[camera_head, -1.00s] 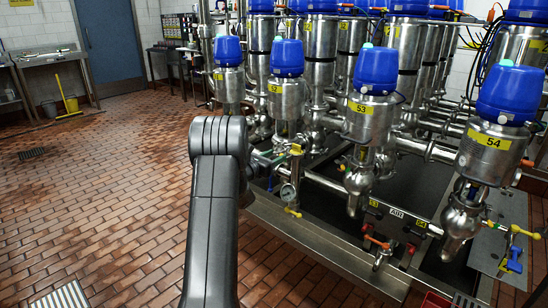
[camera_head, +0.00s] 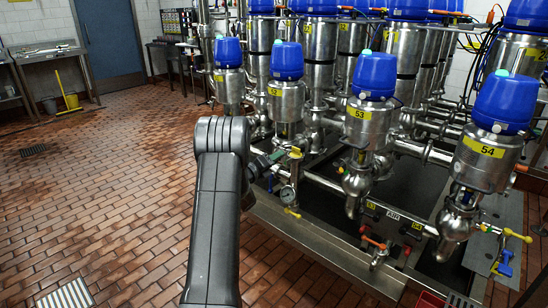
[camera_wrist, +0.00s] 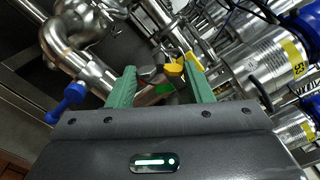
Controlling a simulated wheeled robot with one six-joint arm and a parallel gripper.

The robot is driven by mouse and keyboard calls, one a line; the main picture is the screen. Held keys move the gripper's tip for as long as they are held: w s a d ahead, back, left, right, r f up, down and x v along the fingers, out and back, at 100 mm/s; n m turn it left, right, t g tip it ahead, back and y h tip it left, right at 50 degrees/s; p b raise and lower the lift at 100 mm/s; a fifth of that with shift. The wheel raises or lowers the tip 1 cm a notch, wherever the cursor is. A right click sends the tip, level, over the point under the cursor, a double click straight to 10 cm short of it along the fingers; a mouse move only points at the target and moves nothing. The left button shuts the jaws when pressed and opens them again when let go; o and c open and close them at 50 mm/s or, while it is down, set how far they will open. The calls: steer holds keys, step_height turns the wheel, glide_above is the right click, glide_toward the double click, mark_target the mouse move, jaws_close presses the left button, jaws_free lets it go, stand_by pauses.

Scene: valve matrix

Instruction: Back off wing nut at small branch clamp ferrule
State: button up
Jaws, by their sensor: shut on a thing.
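In the wrist view my gripper's two green fingers (camera_wrist: 160,74) are closed in around a small fitting on a steel pipe. Between them are a grey metal piece (camera_wrist: 150,73) near the left finger and a yellow wing-shaped piece (camera_wrist: 174,69) against the right finger. The yellow piece looks like the wing nut, but the fingers and the angle hide its exact grip and the ferrule. In the head view my gripper (camera_head: 268,159) is mostly hidden behind my arm, at the branch below the second front valve. A yellow part (camera_head: 296,152) shows beside it.
Steel valves with blue caps, including valve 53 (camera_head: 367,121) and valve 54 (camera_head: 486,149), crowd the right. A blue handle (camera_wrist: 68,102) is at left in the wrist view. The brick floor (camera_head: 110,205) at left is open.

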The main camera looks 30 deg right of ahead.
steer(key=shift+n+p, duration=1.6)
steer(key=shift+n, duration=1.8)
steer(key=o, duration=1)
steer(key=shift+a, duration=0.1)
steer(key=v, duration=1.3)
steer(key=shift+a, duration=0.3)
